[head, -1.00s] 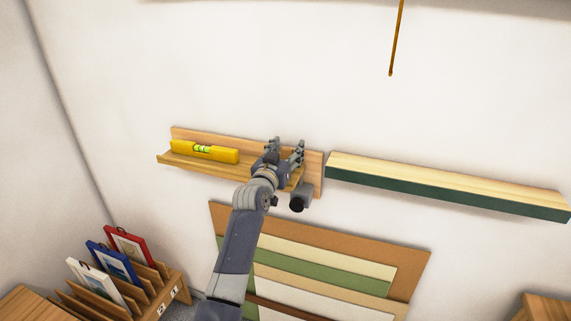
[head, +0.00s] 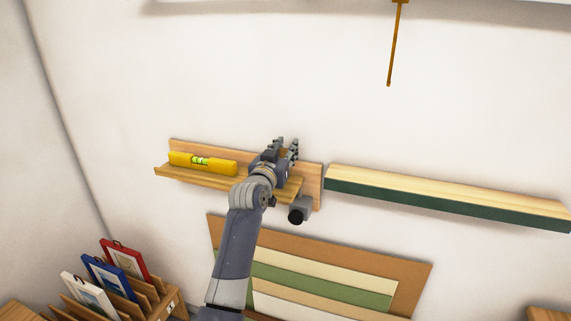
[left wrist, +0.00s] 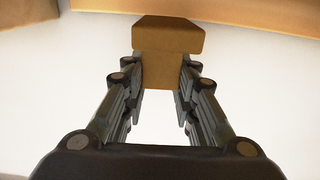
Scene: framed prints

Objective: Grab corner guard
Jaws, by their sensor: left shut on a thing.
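The corner guard (left wrist: 168,38) is a small brown, block-like piece in the left wrist view, between the two fingertips. My left gripper (left wrist: 163,75) is shut on it, with a finger against each side. In the head view my left gripper (head: 288,149) is at the right end of a wooden wall ledge (head: 190,179). Its fingers and wrist hide most of the corner guard there. I cannot tell whether the guard still touches the ledge. My right gripper is not in view.
A yellow spirit level (head: 203,163) lies on the ledge's left part. A long shelf with a green front edge (head: 440,206) is just to the right. Coloured boards (head: 330,268) are below. A rack of framed prints (head: 123,262) stands lower left.

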